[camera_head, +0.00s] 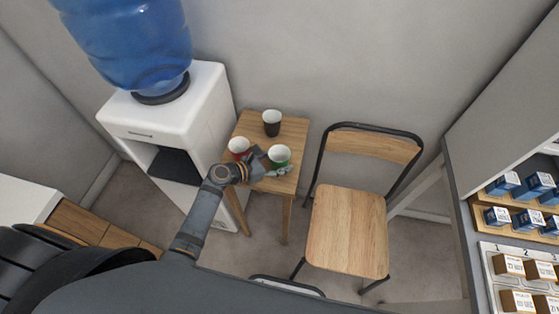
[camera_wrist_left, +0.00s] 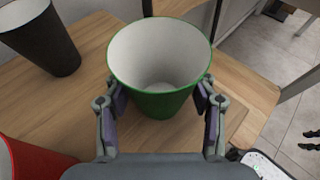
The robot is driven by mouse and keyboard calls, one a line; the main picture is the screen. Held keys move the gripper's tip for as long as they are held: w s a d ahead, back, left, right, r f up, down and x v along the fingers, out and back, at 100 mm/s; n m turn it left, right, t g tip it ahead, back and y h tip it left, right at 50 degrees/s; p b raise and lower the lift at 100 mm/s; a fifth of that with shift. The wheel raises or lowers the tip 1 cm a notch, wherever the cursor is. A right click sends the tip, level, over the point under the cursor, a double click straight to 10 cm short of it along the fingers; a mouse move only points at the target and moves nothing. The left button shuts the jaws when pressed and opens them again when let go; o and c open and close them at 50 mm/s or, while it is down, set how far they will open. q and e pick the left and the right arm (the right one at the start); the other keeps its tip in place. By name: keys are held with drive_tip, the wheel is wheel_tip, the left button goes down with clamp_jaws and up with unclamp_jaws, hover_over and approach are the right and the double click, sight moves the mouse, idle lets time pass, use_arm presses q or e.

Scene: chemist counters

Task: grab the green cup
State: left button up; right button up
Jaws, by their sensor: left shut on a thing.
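The green cup (camera_head: 279,156) stands upright on a small wooden table (camera_head: 290,128), its white inside empty. In the left wrist view the green cup (camera_wrist_left: 160,70) sits between the two fingers of my left gripper (camera_wrist_left: 160,105), whose pads touch its sides. In the head view my left gripper (camera_head: 268,166) reaches in from the left and is shut on the green cup. A red cup (camera_head: 238,148) stands to the left, and a black cup (camera_head: 271,122) stands behind.
A white water dispenser (camera_head: 185,110) with a blue bottle (camera_head: 130,40) stands left of the table. A wooden chair (camera_head: 347,230) stands to the right. Shelves with small boxes (camera_head: 525,190) are at the far right. The red cup (camera_wrist_left: 30,160) is close to my left gripper.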

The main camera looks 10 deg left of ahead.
sight(287, 154)
use_arm(q)
drive_tip(key=shift+r, duration=0.25)
wheel_tip(287, 154, up, 3)
drive_tip(key=shift+f+p, duration=0.15)
drive_tip(key=shift+p, duration=0.4)
drive_tip(key=s+d+r+p, duration=0.1)
drive_tip(key=s+r, duration=0.8)
drive_tip(key=s, duration=0.5)
drive_tip(key=shift+d+r, duration=0.2)
drive_tip(key=shift+r, duration=0.2)
